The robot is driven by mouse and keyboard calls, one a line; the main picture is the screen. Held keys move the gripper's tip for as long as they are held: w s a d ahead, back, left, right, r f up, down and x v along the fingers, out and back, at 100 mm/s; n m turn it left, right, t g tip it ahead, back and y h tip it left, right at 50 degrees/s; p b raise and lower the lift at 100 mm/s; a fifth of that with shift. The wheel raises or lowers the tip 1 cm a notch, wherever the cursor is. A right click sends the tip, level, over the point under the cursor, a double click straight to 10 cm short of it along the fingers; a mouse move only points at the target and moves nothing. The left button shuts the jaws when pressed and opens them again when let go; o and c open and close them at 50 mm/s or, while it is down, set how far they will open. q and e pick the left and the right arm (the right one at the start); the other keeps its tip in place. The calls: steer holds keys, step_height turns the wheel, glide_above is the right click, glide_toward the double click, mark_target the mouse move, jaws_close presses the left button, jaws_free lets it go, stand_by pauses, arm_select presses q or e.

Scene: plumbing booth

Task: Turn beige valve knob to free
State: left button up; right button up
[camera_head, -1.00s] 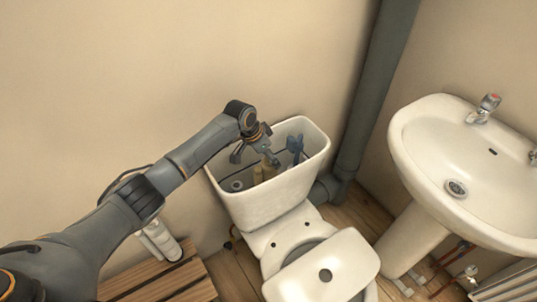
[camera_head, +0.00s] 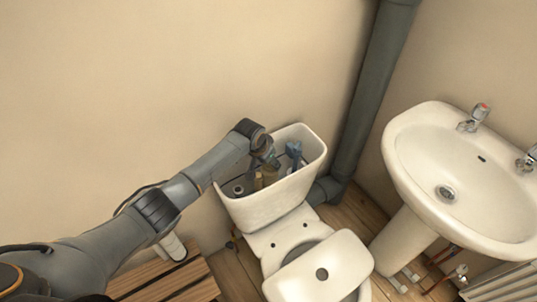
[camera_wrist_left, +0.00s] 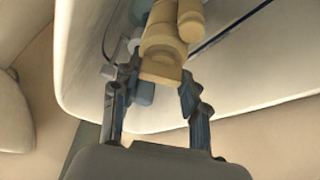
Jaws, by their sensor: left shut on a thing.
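The beige valve knob (camera_wrist_left: 162,66) is in the left wrist view, at the end of a beige stepped body (camera_wrist_left: 168,30) inside the toilet cistern. My left gripper (camera_wrist_left: 158,92) has one dark finger on each side of the knob and is shut on it. In the head view my left gripper (camera_head: 269,160) reaches down into the open cistern (camera_head: 262,208), beside beige parts (camera_head: 268,177); the knob itself is mostly hidden there by the gripper. My right gripper is not in view.
A blue fitting (camera_head: 293,150) stands in the cistern just right of my gripper. A grey pipe (camera_head: 370,95) runs behind the cistern on the right. The sink (camera_head: 410,140) is farther right. A slatted wooden bench (camera_head: 165,280) is at lower left.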

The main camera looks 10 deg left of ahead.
arm_select(q)
steer(key=n+p, duration=0.1)
steer(key=n+y+p, duration=0.1)
steer(key=shift+s+d+r+n, duration=0.1)
steer(key=shift+d+r+n, duration=0.05)
steer(key=shift+n, duration=0.15)
steer(key=shift+n+y+p, duration=0.6)
steer(key=shift+n, duration=0.9)
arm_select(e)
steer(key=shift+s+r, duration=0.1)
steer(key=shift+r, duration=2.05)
arm_select(q)
steer(key=shift+f, duration=0.2)
steer(key=o, duration=1.2)
steer(key=shift+c, duration=0.2)
steer(key=shift+r, duration=0.15)
steer(key=v, duration=1.1)
steer(key=shift+s+r, duration=0.25)
